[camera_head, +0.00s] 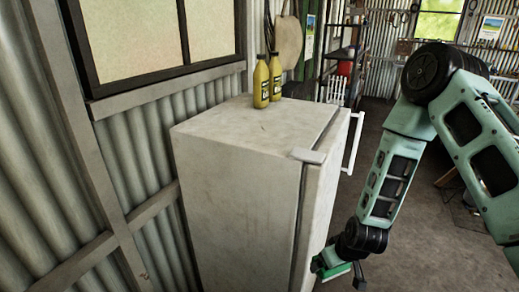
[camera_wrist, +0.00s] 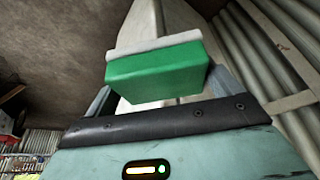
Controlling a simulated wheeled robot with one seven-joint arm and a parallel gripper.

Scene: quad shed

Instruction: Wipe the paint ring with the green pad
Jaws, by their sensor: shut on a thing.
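My gripper (camera_head: 343,266) is low beside the door side of the white fridge (camera_head: 240,195). It is shut on the green pad (camera_wrist: 155,72), which has a pale layer along its far edge. The pad sits between the two fingers in the wrist view, and a bit of it shows in the head view (camera_head: 334,272). The pale fridge stands just beyond the pad in the wrist view; I cannot tell whether they touch. I see no paint ring in either view.
Two yellow bottles (camera_head: 267,81) stand on the fridge top. The fridge door has a long white handle (camera_head: 354,142). A corrugated wall (camera_head: 150,135) is on the left. Shelving (camera_head: 340,60) stands at the back. Open concrete floor (camera_head: 425,235) lies to the right.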

